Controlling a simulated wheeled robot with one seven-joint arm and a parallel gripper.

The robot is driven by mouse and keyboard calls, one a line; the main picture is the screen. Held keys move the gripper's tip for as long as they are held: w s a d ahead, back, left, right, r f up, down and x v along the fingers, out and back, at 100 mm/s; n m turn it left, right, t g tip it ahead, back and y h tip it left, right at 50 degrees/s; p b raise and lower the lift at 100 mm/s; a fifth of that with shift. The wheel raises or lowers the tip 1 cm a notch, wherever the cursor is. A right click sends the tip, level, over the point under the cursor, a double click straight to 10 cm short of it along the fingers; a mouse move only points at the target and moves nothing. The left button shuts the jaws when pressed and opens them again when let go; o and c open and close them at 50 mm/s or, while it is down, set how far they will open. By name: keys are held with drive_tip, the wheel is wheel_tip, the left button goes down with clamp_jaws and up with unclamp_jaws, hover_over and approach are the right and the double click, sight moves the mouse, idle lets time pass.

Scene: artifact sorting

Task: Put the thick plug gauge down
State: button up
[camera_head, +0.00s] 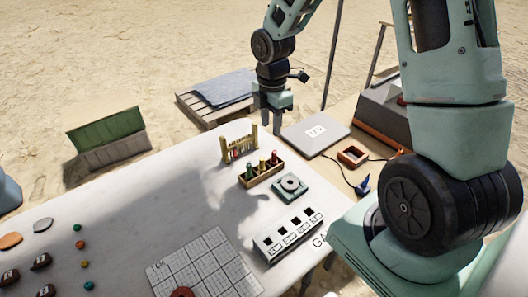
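My gripper (270,124) points down over the far edge of the white table, behind the small racks. Its two fingers look apart, and I see nothing between them. A wooden holder (252,183) on the table carries upright plug-like pieces: a green one (250,169), a yellow one (262,164) and a red one (274,158). I cannot tell which of them, if any, is the thick plug gauge. The gripper is beyond this holder and apart from it.
A yellow rack (238,146) with thin pieces stands near the holder. A green block with a round dial (290,186), a slotted white box (288,236), a grid sheet (205,265) and a grey laptop-like slab (316,132) are nearby. The table's middle left is clear.

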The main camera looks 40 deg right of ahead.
drive_tip(key=s+a+r+m, duration=0.2)
drive_tip(key=s+a+r, duration=0.2)
drive_tip(key=a, duration=0.6)
drive_tip(key=s+a+r+m, duration=0.2)
drive_tip(key=s+a+m, duration=0.2)
drive_tip(key=s, duration=0.6)
drive_tip(key=s+a+r+m, duration=0.3)
drive_tip(key=s+a+m, duration=0.1)
drive_tip(key=s+a, duration=0.4)
drive_tip(key=shift+s+a+y, duration=0.3)
drive_tip(key=shift+s, duration=0.65)
